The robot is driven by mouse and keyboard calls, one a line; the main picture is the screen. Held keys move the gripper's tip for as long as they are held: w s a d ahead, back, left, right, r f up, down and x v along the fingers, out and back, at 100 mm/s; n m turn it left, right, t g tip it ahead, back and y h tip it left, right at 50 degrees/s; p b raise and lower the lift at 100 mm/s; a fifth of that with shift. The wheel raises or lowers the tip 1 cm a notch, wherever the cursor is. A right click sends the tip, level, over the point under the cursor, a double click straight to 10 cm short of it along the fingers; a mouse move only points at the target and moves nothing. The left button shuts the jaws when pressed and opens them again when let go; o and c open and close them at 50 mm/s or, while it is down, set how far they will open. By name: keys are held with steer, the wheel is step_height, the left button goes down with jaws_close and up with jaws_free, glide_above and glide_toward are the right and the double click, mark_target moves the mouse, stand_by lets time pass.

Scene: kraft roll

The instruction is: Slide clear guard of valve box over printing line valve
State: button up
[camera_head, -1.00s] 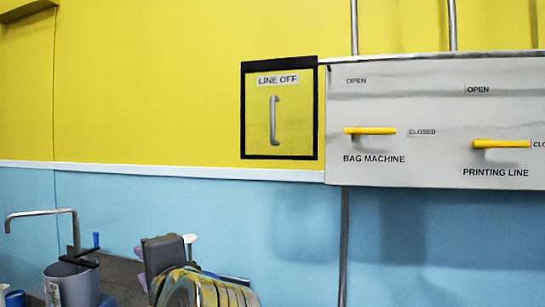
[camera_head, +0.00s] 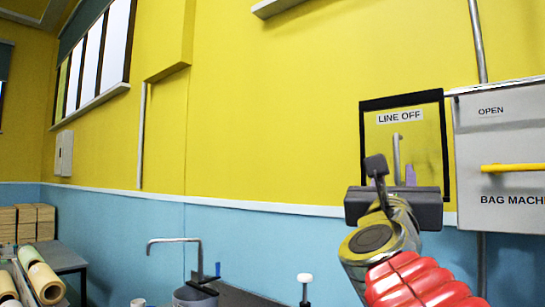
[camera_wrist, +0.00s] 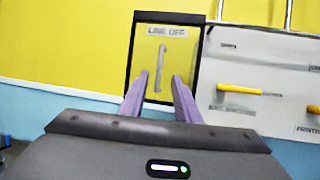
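The clear guard (camera_head: 418,150) is a see-through panel in a black frame, labelled LINE OFF, with an upright grey handle (camera_head: 396,155). It stands left of the grey valve box (camera_head: 500,133), and also shows in the wrist view (camera_wrist: 180,66). My gripper (camera_wrist: 159,82) is open and empty, its two purple fingers spread below and to either side of the handle in the picture. How far they are from the handle is unclear. The printing line valve (camera_wrist: 313,109) is a yellow lever at the wrist view's right edge, partly cut off; it is outside the head view.
The yellow bag machine lever (camera_head: 515,168) lies between the guard and the printing line valve; it also shows in the wrist view (camera_wrist: 238,90). A sink tap (camera_head: 175,241) and grey bucket (camera_head: 195,295) stand below left. Paper rolls (camera_head: 45,283) lie at the far left.

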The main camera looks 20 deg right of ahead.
mark_target(396, 154)
steer(key=shift+w, duration=0.1)
steer(key=shift+x, duration=6.9)
steer(key=shift+c, duration=0.6)
jaws_close()
steer(key=shift+r, duration=0.1)
